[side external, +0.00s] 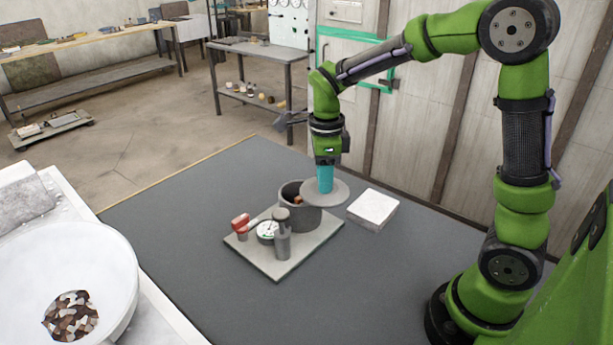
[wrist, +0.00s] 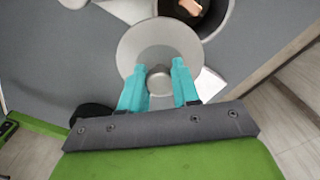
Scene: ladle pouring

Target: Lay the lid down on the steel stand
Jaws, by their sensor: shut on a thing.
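The lid (side external: 338,192) is a flat grey disc, held roughly level beside and above the pot's rim in the side view. In the wrist view the lid (wrist: 160,42) fills the space ahead of the fingers. My gripper (side external: 325,185) has teal fingers and is shut on the lid's knob, which shows between the fingertips (wrist: 160,78). A pale, square, block-like stand (side external: 373,208) sits on the table to the right of the lid, apart from it. The pot (side external: 300,215) is dark grey and partly uncovered; brown contents show inside it in the wrist view (wrist: 190,7).
A light board (side external: 285,262) carries the pot, a gauge (side external: 267,231), a red fitting (side external: 240,222) and a grey cylinder (side external: 282,243). A large white bowl (side external: 105,260) with brown and white pieces stands at left.

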